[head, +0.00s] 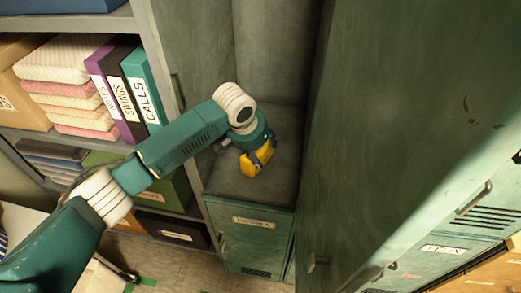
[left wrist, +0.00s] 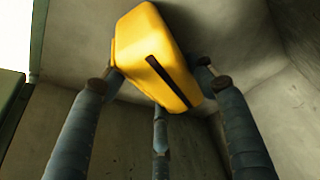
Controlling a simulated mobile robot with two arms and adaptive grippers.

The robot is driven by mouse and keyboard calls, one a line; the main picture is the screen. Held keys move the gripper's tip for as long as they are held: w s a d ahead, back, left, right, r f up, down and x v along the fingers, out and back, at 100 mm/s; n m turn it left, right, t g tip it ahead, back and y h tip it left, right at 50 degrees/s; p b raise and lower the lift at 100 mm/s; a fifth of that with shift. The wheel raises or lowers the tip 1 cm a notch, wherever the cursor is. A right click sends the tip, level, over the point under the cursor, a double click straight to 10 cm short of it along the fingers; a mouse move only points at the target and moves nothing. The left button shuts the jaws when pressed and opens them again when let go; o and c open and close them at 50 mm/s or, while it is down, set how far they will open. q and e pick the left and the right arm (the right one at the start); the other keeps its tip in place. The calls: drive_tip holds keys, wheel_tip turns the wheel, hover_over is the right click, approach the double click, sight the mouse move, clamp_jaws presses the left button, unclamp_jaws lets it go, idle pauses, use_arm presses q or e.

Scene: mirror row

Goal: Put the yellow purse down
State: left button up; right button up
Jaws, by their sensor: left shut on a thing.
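The yellow purse (head: 252,163) is a small rounded block inside an open grey-green locker compartment (head: 242,188). In the left wrist view the purse (left wrist: 150,55) shows a dark strip along one face. My left gripper (head: 262,158) reaches into the compartment from the left and is shut on the purse. Its dark fingers (left wrist: 157,85) stand around the purse in the left wrist view. I cannot tell whether the purse touches the compartment floor. My right gripper is not in view.
An open locker door (head: 400,130) stands close on the right. A shelf on the left holds upright binders (head: 130,88), folded cloths (head: 68,85) and boxes. A closed green locker front (head: 250,240) lies below the compartment. Bare compartment floor shows around the purse.

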use_arm(q)
drive_tip(key=o, duration=1.2)
drive_tip(key=shift+c, duration=0.2)
drive_tip(key=shift+o, duration=0.4)
drive_tip(key=shift+r, duration=0.3)
drive_tip(key=b+v, duration=0.2)
drive_tip(key=v, duration=0.9)
drive_tip(key=shift+s+a+r, duration=0.1)
drive_tip(key=shift+r, duration=0.2)
drive_tip(key=shift+s+f, duration=0.1)
